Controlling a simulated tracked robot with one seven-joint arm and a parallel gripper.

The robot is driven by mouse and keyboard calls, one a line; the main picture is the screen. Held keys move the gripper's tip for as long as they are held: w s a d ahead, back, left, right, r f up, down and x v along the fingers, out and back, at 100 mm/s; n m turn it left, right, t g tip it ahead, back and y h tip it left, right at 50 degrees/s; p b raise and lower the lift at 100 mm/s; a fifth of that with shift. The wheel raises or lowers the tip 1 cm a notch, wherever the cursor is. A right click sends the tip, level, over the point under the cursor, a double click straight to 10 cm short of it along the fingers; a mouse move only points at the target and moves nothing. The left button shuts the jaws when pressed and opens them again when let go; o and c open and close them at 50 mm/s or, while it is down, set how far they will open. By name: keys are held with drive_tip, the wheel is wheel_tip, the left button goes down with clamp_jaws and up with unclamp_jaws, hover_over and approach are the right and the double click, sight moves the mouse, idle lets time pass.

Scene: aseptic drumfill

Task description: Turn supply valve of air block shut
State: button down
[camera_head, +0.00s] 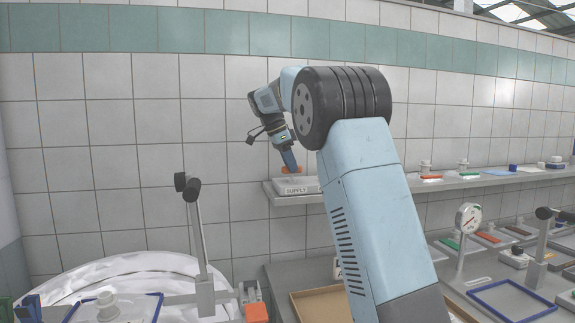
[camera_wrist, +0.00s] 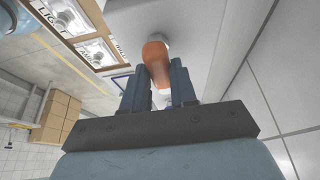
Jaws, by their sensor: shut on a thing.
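The air block (camera_head: 310,185) is a pale block with a label reading SUPPLY, at the left end of the wall shelf. Its supply valve shows as an orange handle (camera_head: 285,170) on top. My gripper (camera_head: 291,166) reaches down to the handle from above. In the wrist view the orange handle (camera_wrist: 155,52) lies between the two dark fingers of my gripper (camera_wrist: 157,88), which are shut on it. The valve body under the handle is mostly hidden, and my arm covers the right part of the block.
The shelf (camera_head: 450,184) runs right along the tiled wall, with small fittings and coloured pieces on it. Below stand a gauge (camera_head: 468,217), a blue-rimmed tray (camera_head: 510,300) and a brown tray (camera_head: 320,304). A post (camera_head: 199,235) rises at the left beside a white-covered drum (camera_head: 130,268).

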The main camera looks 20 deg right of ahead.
drive_tip(key=shift+a, duration=0.1)
drive_tip(key=c, duration=0.9)
unclamp_jaws()
drive_tip(key=shift+r, duration=0.1)
drive_tip(key=v, duration=1.3)
drive_tip(key=shift+w+r, duration=0.15)
drive_tip(key=shift+r, duration=0.05)
